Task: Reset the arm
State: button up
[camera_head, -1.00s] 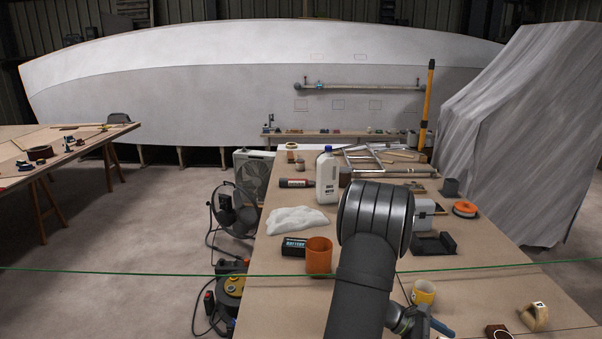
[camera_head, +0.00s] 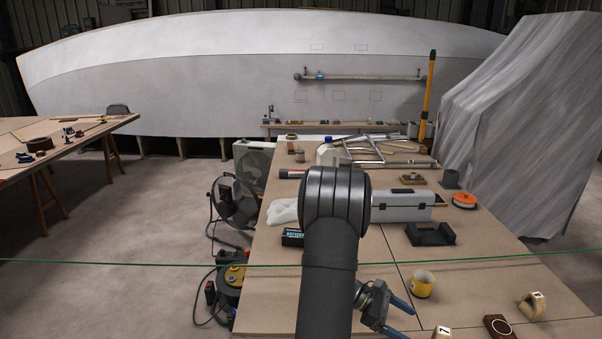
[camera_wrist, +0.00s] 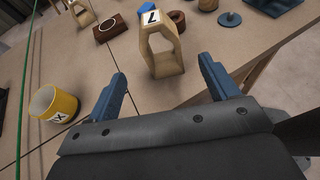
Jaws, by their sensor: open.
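My gripper (camera_head: 398,317) is low in the head view, its blue fingers pointing right and down. In the wrist view my gripper (camera_wrist: 163,68) has its two blue fingers spread wide apart with nothing held between them. Beyond the fingertips, a wooden block frame marked 7 (camera_wrist: 165,52) stands on the bench and appears apart from the fingers. A yellow mug (camera_wrist: 52,104) stands left of the fingers; it also shows in the head view (camera_head: 422,285). My dark arm hides part of the bench's middle.
The bench (camera_head: 480,262) holds a grey toolbox (camera_head: 400,206), black holder (camera_head: 430,234), orange spool (camera_head: 464,200), wooden ring block (camera_head: 532,305) and a partly hidden white bottle (camera_head: 326,153). A green line (camera_head: 150,262) crosses the view. Bare bench lies right of the mug.

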aim_at(437, 328)
jog(key=x, duration=1.1)
jog(key=shift+f, duration=0.15)
notch_tip(437, 328, up, 4)
jog(key=shift+w+a+r, duration=0.1)
jog(key=shift+w, duration=0.05)
jog(key=s+d+r, duration=0.3)
jog(key=s+r, duration=0.4)
jog(key=s, duration=0.4)
jog(key=w+d+f+n+t, duration=0.2)
jog(key=w+d+t, duration=0.1)
jog(key=w+d, duration=2.1)
jog(key=shift+w+d+f+h, duration=0.15)
jog(key=shift+d+f+h, duration=0.15)
jog(key=shift+d, duration=0.6)
